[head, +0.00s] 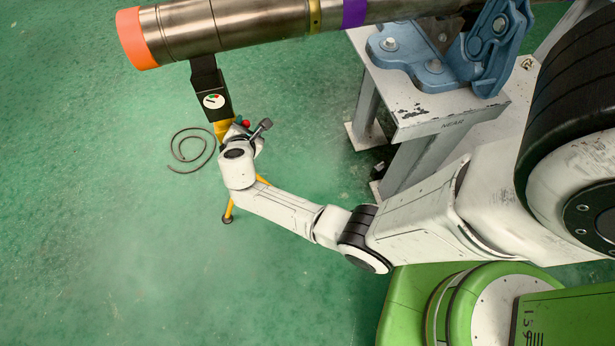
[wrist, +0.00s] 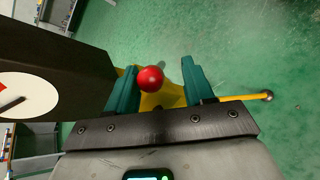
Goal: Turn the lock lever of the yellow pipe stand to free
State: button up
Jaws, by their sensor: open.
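The yellow pipe stand (head: 229,211) has thin yellow legs and a black upper post (head: 206,75) under the pipe. A white dial (head: 214,101) with red and green marks and a dark pointer is on the post; part of it shows at the left of the wrist view (wrist: 22,98). The lever's red ball knob (wrist: 151,79) lies between my gripper's teal fingers (wrist: 158,68), closer to the left one. The fingers are open, with room beside the knob on the right. In the head view the red knob (head: 244,124) shows just beyond my wrist, which hides most of the lever and gripper.
A steel pipe (head: 240,22) with an orange end cap (head: 137,38) runs overhead. A blue vise (head: 430,70) stands on a grey bench (head: 425,125) marked NEAR, right of my arm. A cable (head: 190,160) lies coiled on the green floor. Floor to the left is clear.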

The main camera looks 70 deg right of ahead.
jog(key=s+a+f+m+t+h+b, duration=0.1)
jog(key=s+a+f+h+b, duration=0.15)
jog(key=a+b, duration=0.4)
jog(key=s+a+f+t+h+b, duration=0.15)
jog(key=s+a+b, duration=0.25)
jog(key=b, duration=0.5)
jog(key=s+d+f+m+g+y+b, duration=0.2)
jog(key=s+f+m+g+y+b, duration=0.5)
jog(key=s+f+m, duration=0.5)
jog(key=shift+s+d+f+m+y, duration=0.25)
jog(key=shift+s+f+y, duration=0.25)
jog(key=shift+s+f, duration=1.1)
jog(key=shift+s+r, duration=0.2)
jog(key=shift+r, duration=0.05)
